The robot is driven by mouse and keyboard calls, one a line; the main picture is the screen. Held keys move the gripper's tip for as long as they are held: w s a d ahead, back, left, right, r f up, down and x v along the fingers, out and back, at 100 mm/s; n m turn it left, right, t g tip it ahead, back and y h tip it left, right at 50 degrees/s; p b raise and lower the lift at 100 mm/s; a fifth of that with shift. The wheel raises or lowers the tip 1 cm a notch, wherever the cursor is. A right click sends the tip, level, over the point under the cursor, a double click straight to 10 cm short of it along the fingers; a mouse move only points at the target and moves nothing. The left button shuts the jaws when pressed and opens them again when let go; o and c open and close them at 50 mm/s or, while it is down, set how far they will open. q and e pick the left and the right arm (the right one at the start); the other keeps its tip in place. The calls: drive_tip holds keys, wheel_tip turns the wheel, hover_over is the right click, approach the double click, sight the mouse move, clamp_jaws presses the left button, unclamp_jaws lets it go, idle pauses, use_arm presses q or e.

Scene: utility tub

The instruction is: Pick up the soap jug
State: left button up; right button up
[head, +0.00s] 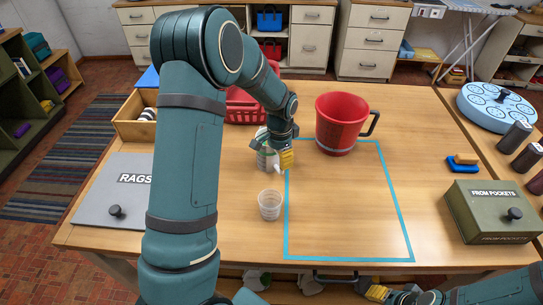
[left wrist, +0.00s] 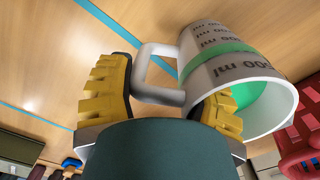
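In the head view my left gripper (head: 284,158) is at the jug's right side. My right gripper (head: 377,292) is low at the front edge, only partly visible.
A small clear cup (head: 270,205) stands just in front of the soap jug. A red basket (head: 240,108) is behind. A RAGS box (head: 110,190) and a green box (head: 492,212) flank the table.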

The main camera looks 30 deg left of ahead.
use_arm(q)
drive_tip(key=shift+c, duration=0.9)
drive_tip(key=shift+r, duration=0.2)
drive_tip(key=shift+r+p, duration=0.6)
drive_tip(key=shift+r, duration=4.15)
